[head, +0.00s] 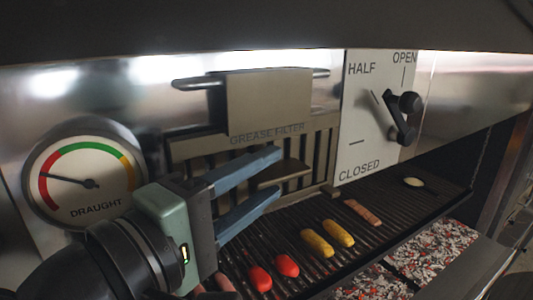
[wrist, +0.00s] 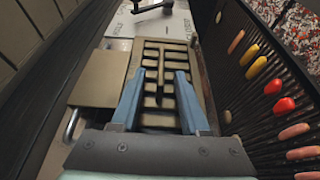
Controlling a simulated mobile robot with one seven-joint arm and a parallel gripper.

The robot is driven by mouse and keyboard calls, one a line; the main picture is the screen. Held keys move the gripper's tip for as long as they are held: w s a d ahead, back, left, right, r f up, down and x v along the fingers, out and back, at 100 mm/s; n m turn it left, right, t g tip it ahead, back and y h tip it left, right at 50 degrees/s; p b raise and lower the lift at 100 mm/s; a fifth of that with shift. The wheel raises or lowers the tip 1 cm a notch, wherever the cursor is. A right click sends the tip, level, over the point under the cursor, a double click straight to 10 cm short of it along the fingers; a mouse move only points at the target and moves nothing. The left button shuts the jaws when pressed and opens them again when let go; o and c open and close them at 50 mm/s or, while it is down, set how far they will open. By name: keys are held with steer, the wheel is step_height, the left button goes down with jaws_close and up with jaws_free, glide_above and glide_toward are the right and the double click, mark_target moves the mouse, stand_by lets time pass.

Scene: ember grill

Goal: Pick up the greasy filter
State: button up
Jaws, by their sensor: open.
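The greasy filter (head: 325,150) is a brown slotted panel in the steel wall, under the label "GREASE FILTER". Its slots also show ahead of the fingers in the wrist view (wrist: 150,48). A brown tab (head: 284,174) sticks out from its front. My gripper (head: 277,172) is open, with its blue fingers pointing at the filter. In the wrist view the fingertips (wrist: 160,75) lie on either side of the narrow tab, with a gap at each side. I cannot tell how deep the tab sits between them. Part of the filter is hidden behind my gripper.
A plain tan plate (head: 268,100) with a bar handle is above the filter. A draught gauge (head: 88,175) is at left, with its needle in red. A lever (head: 402,120) is at right. Below are a dark grill (head: 390,205) with several food pieces and glowing embers (head: 435,250).

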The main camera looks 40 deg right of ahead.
jaws_close()
stand_by(1.4)
